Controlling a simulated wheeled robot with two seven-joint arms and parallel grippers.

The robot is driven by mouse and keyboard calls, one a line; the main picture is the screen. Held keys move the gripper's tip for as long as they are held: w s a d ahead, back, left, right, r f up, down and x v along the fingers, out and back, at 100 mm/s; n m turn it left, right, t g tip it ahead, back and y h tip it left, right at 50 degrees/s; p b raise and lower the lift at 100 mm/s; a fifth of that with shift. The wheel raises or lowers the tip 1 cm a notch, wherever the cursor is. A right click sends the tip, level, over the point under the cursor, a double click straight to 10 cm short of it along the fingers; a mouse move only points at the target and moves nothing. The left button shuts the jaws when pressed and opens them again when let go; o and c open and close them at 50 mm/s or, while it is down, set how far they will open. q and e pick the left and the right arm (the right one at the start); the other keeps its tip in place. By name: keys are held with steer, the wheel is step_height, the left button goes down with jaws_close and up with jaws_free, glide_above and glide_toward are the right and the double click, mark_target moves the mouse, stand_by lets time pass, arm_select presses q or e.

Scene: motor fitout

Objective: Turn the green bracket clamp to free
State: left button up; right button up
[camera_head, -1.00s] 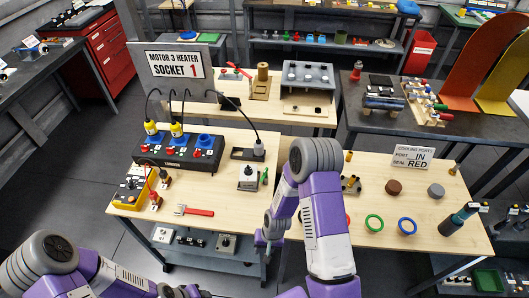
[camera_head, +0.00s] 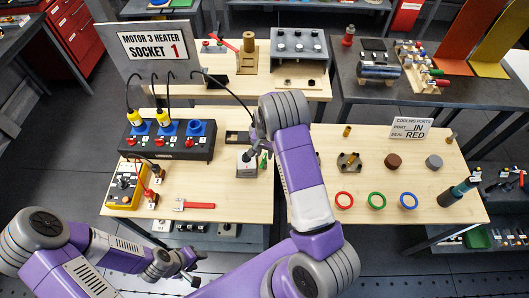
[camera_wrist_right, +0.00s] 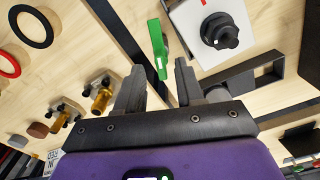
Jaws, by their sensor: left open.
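The green bracket clamp (camera_head: 264,161) is a small green lever beside a white block with a black knob (camera_head: 246,168) on the front table. In the right wrist view the green lever (camera_wrist_right: 158,47) stands just ahead of my right gripper (camera_wrist_right: 160,68), its near end close to the gap between the fingertips. The fingers are apart with nothing between them. In the head view my right forearm partly hides this gripper above the block. My left gripper (camera_head: 190,270) is open and empty, low in front of the table's front edge.
A black socket box (camera_head: 170,142) with yellow plugs and cables stands left of the block. A red-handled tool (camera_head: 195,205) and a yellow meter (camera_head: 124,185) lie nearer. Red, green (camera_head: 377,201) and blue rings lie on the right. A dark bracket frame (camera_wrist_right: 250,80) is beside the knob.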

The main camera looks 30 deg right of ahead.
steer(key=shift+w+f, duration=0.1)
steer(key=shift+f, duration=0.5)
jaws_close()
steer(key=shift+f+n+b, duration=0.2)
steer(key=shift+n+b, duration=1)
steer(key=shift+r+n+b, duration=0.2)
steer(key=shift+n+b, duration=0.25)
steer(key=shift+n, duration=0.35)
jaws_free()
